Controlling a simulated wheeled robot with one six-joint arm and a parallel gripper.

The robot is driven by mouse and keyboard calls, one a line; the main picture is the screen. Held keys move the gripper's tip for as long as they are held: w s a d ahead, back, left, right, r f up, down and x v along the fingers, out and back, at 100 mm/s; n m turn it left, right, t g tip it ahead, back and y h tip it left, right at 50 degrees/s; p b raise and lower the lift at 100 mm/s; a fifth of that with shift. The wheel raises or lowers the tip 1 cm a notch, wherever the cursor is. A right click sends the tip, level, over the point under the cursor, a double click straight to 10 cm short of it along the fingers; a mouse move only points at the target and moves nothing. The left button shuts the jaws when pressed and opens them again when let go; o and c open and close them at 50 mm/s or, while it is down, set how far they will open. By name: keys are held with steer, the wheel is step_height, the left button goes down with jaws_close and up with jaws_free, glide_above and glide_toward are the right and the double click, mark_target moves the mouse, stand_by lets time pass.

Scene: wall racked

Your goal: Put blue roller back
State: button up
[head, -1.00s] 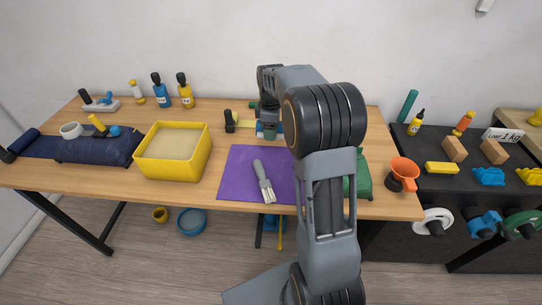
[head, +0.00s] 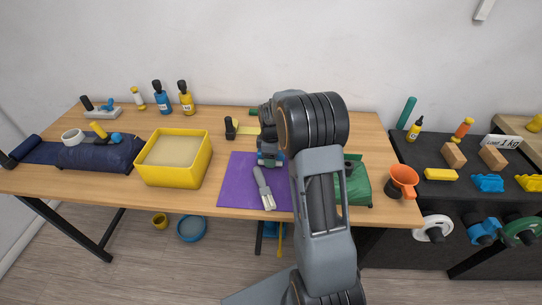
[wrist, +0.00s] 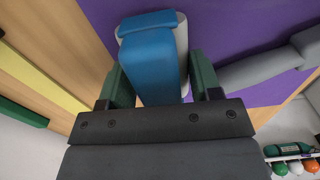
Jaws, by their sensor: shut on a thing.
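My gripper (wrist: 162,88) has its green fingers closed on either side of a blue block-shaped thing with a pale grey body, which I take for the blue roller (wrist: 150,60). In the head view my gripper (head: 270,160) is over the back edge of the purple mat (head: 235,182), with a bit of blue showing there. My arm hides most of it. I cannot tell whether the roller touches the mat. A grey brush-like tool (head: 263,188) lies on the mat in front of my gripper, and part of it shows in the wrist view (wrist: 255,70).
A yellow box (head: 172,175) stands left of the mat. A black-handled tool (head: 231,128) and a yellow strip (head: 248,130) lie behind it. A green case (head: 358,188) and orange funnel (head: 403,180) are at right. Bottles stand at back left. The back right tabletop is clear.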

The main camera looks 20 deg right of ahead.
steer(key=shift+f, duration=0.2)
steer(key=o, duration=0.9)
steer(key=r+b, duration=0.1)
steer(key=r, duration=1.1)
steer(key=shift+d+r, duration=0.1)
steer(key=shift+d, duration=0.1)
steer(key=s+a+r+m+t, duration=0.2)
steer(key=s+a+r+m, duration=0.35)
steer(key=s, duration=0.35)
steer(key=s+a+f+m, duration=0.2)
steer(key=s+m, duration=0.1)
steer(key=s, duration=0.3)
steer(key=s+a+f+m+t, duration=0.1)
steer(key=s+a+f+m, duration=0.1)
steer(key=s, duration=0.5)
steer(key=shift+a+f+m+t, duration=0.35)
steer(key=shift+a+m, duration=0.2)
steer(key=shift+a, duration=0.3)
